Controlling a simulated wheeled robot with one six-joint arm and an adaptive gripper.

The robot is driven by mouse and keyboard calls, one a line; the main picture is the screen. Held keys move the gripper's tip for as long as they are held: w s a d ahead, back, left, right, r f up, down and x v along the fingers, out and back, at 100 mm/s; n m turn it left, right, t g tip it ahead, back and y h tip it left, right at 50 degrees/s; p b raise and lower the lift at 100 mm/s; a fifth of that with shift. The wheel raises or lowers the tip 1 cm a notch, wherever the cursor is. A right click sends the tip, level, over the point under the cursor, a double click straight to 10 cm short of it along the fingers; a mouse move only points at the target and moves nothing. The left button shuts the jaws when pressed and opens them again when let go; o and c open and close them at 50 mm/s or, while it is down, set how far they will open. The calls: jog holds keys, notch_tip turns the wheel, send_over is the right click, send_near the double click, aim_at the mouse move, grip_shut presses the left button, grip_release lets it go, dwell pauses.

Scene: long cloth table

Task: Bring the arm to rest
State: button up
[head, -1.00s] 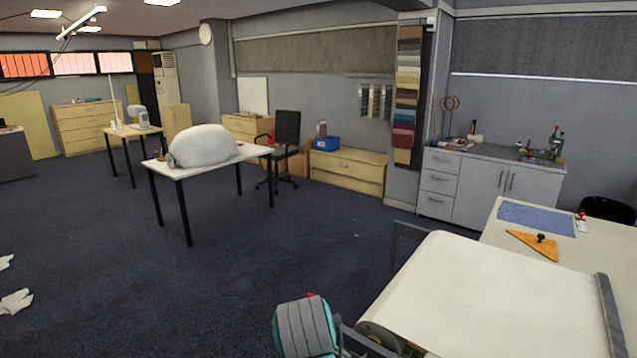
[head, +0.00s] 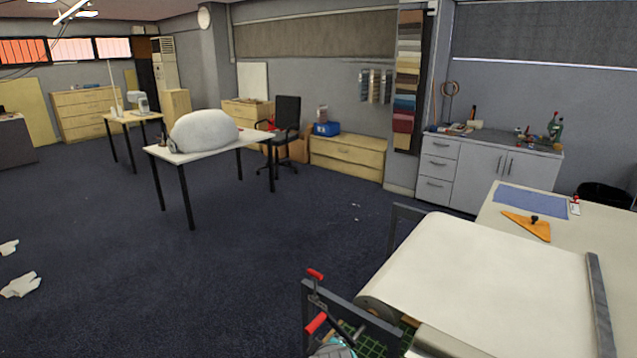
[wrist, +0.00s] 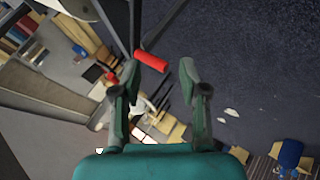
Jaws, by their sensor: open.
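My gripper (wrist: 160,76) shows in the wrist view with its two dark green fingers apart. A red handle (wrist: 152,61) shows beyond the fingertips, between them in the picture; I cannot tell how far off it is. Nothing is seen held. In the head view only a small teal part of my arm shows at the bottom edge, and the gripper itself cannot be made out there.
The long cloth table (head: 588,213) fills the right, with white cloth (head: 480,270), a metal bar (head: 600,300) and an orange triangle (head: 527,225). Red-handled clamps or levers (head: 316,322) stand at its near left end. Dark floor (head: 200,290) to the left is mostly open.

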jog(key=s+d+f+m+t, duration=0.1)
jog(key=s+d+f+m, duration=0.1)
jog(key=s+d+f, duration=0.7)
jog(key=s+d+f+m+t, duration=0.2)
jog(key=s+f, duration=0.4)
jog(key=s, duration=0.7)
jog(key=s+d+r+m+t, duration=0.1)
jog(key=s+r+m, duration=0.1)
jog(key=s, duration=0.6)
jog(key=s+d+r+m+t, duration=0.1)
jog(key=s+d+r+m, duration=0.1)
jog(key=s+r, duration=0.3)
jog(key=s+d+r+m+t, duration=0.1)
jog(key=s+r, duration=0.3)
jog(key=s, duration=0.7)
jog(key=shift+s+d+r+m, duration=0.2)
jog(key=shift+d+m, duration=0.35)
jog(key=shift+m, duration=0.35)
